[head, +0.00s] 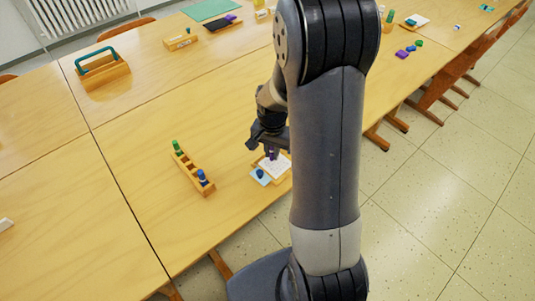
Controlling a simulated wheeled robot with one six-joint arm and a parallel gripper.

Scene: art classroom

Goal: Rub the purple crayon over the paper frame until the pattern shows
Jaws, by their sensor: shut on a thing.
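The paper frame (280,168) lies on the table near its right edge, a wooden frame with white paper, partly hidden behind my arm. My gripper (271,150) is just above the paper, pointing down. It is shut on a small purple crayon (273,155), of which only a little shows below the fingers. I cannot tell whether the crayon touches the paper. Any pattern on the paper is too small to make out.
A wooden rack (188,168) with a green and a blue piece stands left of the frame. A small blue knob (260,173) sits on a pale card at the frame's corner. A wooden carrier (103,70) stands farther back.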

